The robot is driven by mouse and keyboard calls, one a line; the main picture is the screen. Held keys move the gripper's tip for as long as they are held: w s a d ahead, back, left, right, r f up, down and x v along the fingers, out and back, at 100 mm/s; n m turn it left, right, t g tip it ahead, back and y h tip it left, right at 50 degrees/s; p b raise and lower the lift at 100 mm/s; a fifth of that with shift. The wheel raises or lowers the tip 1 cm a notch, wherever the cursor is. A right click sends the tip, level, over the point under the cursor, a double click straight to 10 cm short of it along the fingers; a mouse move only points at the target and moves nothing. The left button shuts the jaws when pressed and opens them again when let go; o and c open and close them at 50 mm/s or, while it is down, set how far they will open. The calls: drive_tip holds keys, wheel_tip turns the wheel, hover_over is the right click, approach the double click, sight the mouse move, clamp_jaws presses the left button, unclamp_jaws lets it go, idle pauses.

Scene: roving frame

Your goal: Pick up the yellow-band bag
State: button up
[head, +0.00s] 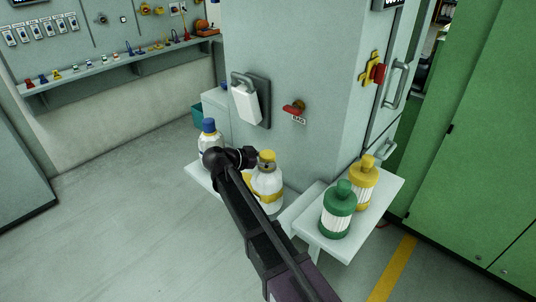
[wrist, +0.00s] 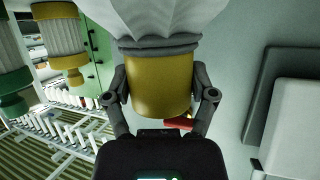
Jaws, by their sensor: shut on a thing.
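The yellow-band bag (head: 267,184) is white and bottle-like, with a yellow top and a yellow band low on its body. It stands upright beside the grey cabinet, partly covered by my arm in the head view. In the wrist view its yellow top (wrist: 159,88) sits between both fingers, with a grey collar and pleated white body above it in the picture. My gripper (wrist: 160,98) is shut on this yellow top; it also shows in the head view (head: 258,157). Whether the bag's base touches the shelf is hidden.
A blue-capped white bottle (head: 208,136) stands close left on the left shelf (head: 197,175). A green-topped container (head: 338,211) and a yellow-topped one (head: 363,184) stand on the right shelf (head: 385,208). A red handle (head: 293,110) and white box (head: 246,103) project from the cabinet (head: 310,60).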

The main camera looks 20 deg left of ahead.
drive_tip(key=s+a+r+p, duration=0.1)
drive_tip(key=s+a, duration=0.1)
drive_tip(key=s, duration=1)
drive_tip(key=shift+a, duration=0.3)
drive_tip(key=shift+s+r, duration=0.1)
